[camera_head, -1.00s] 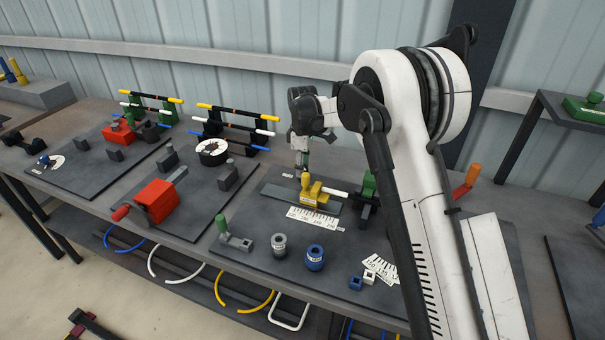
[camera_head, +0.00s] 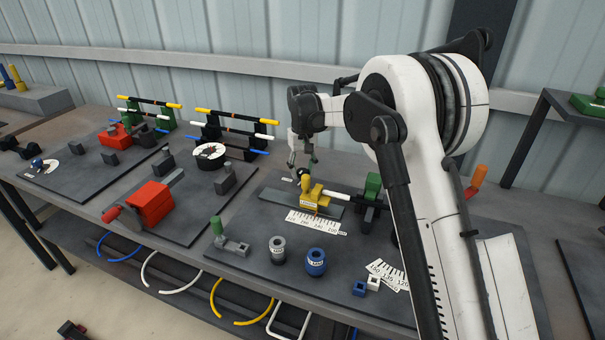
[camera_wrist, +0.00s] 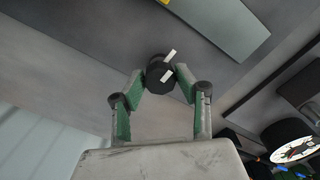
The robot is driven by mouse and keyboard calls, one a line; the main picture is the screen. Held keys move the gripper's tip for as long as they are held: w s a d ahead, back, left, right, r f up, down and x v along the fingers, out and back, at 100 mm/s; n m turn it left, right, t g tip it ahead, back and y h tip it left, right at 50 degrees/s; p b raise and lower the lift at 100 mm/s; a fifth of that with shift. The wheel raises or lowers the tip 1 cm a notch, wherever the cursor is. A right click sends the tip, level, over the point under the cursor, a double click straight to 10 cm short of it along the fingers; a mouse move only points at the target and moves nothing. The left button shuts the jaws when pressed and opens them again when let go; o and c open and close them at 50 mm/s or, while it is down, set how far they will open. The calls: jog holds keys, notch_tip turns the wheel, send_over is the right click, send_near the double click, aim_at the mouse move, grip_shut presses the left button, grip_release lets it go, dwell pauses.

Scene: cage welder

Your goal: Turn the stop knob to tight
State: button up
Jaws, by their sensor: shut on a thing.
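The black knob (camera_wrist: 157,88) with a white mark on its top shows between my gripper's (camera_wrist: 160,83) two green fingers in the wrist view. The fingers are closed on its sides. A second short white mark lies just beyond the knob's rim. In the head view my gripper (camera_head: 302,168) points down behind the yellow stop block (camera_head: 312,194) on the grey rail. The knob is small and partly hidden there. I cannot read any tight or loose label.
A white scale plate (camera_head: 314,222) lies in front of the yellow block. A green block (camera_head: 372,184) stands to its right. A grey spool (camera_head: 278,247) and a blue spool (camera_head: 316,261) stand nearer the front. A red clamp (camera_head: 153,201) is at left.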

aim_at(303, 171)
jog(key=m+b, duration=0.1)
jog(key=m, duration=0.4)
dwell(0.6)
jog(key=o, duration=1.1)
jog(key=shift+o, duration=0.2)
notch_tip(303, 171, up, 12)
